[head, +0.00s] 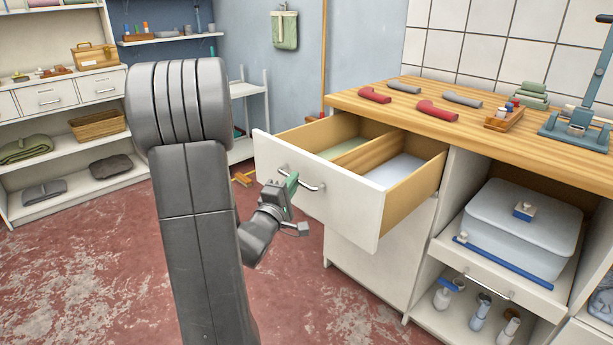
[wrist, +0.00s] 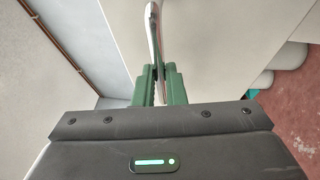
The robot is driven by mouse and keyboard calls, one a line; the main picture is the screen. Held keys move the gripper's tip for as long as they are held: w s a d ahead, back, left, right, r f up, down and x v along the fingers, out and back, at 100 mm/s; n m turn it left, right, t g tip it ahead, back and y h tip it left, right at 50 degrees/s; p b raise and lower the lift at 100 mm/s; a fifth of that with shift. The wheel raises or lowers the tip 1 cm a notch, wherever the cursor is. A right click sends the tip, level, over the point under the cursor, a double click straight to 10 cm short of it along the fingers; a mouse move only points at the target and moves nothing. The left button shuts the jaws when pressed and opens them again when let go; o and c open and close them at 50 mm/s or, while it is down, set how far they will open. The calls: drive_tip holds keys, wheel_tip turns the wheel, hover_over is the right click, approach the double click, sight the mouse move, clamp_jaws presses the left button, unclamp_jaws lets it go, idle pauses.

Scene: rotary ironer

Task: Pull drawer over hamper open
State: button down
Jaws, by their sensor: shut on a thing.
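The drawer (head: 318,200) under the wooden counter stands well out from the cabinet, and its inside shows. It has a white front, wooden sides and a wooden divider, with a pale green area and a pale grey-blue area inside. Its metal bar handle (head: 308,184) is on the front. In the wrist view the green fingers of my gripper (wrist: 158,88) are shut on the metal handle (wrist: 153,35). The white panel (head: 372,250) below the drawer is closed; a hamper is not visible.
The counter (head: 470,112) carries red and grey curved pieces, a small tray and a blue stand. An open shelf at right holds a lidded grey bin (head: 522,228) and bottles below. A broom head (head: 243,178) lies behind my arm. The red floor in front is clear.

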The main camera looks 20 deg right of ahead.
drive_tip(key=shift+s+a, duration=0.3)
drive_tip(key=shift+a, duration=0.5)
drive_tip(key=c, duration=1.5)
unclamp_jaws()
drive_tip(key=p+v, duration=0.1)
drive_tip(key=v, duration=1.2)
drive_tip(key=shift+s+a, duration=0.25)
drive_tip(key=shift+s, duration=0.1)
drive_tip(key=shift+w+d+f, duration=0.1)
drive_tip(key=b+x, duration=0.1)
drive_tip(key=x, duration=1.3)
